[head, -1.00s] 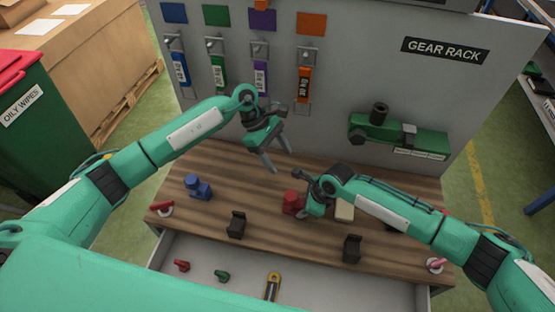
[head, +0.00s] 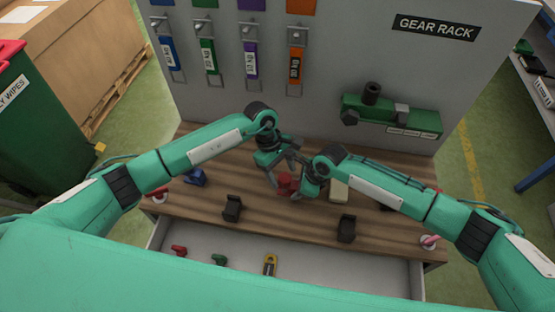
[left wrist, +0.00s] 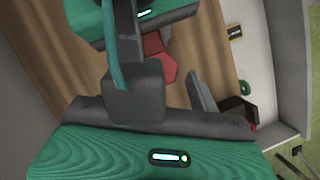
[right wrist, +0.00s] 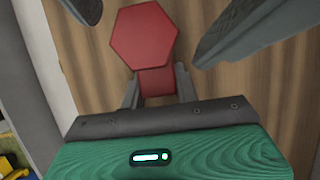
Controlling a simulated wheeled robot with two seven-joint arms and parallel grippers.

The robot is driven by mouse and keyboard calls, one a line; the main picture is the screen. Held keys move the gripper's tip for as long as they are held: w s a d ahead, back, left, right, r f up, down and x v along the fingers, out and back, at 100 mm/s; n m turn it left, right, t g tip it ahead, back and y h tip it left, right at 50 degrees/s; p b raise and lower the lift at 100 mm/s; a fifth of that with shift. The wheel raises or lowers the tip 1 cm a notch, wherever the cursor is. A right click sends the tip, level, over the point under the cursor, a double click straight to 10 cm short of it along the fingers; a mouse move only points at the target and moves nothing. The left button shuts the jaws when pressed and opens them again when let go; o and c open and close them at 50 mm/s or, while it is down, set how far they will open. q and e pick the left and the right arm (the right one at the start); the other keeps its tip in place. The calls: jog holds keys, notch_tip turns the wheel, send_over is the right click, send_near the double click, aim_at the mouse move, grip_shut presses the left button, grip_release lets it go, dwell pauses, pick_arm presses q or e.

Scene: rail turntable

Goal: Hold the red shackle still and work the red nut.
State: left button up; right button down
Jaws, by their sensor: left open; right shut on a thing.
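The red shackle (head: 286,185) stands on the wooden bench top, partly hidden by my grippers. In the right wrist view its red body (right wrist: 157,82) sits between the fingers of my right gripper (right wrist: 158,92), which is shut on it. The red hexagonal nut (right wrist: 143,35) shows in front of that body. My left gripper (head: 281,173) is open at the shackle. In the right wrist view its two dark fingers lie on either side of the nut, apart from it. In the left wrist view red hexagonal material (left wrist: 158,60) is partly covered by gripper parts.
A blue fitting (head: 195,177) stands to the left on the bench. Black brackets (head: 232,208) (head: 346,229) and a pale block (head: 338,191) stand nearby. An open drawer (head: 320,271) in front holds red, green and yellow pieces. The grey panel (head: 330,60) rises behind.

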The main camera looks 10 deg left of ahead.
pick_arm(q)
jog(key=shift+s+d+f, duration=0.15)
jog(key=shift+d+f, duration=0.1)
jog(key=shift+f, duration=0.3)
jog(key=c, duration=1.1)
jog(key=n+t, duration=0.1)
jog(key=n, duration=0.2)
jog(key=shift+s+a, duration=0.1)
jog(key=shift+a, duration=0.05)
jog(key=shift+n+t+h, duration=0.3)
jog(key=shift+n+t, duration=0.3)
jog(key=shift+n, duration=0.9)
jog(key=shift+s, duration=0.1)
jog(key=n+t, duration=0.1)
jog(key=n, duration=0.2)
jog(key=shift+s, duration=0.1)
jog(key=shift+n+t, duration=0.6)
jog(key=shift+n, duration=0.9)
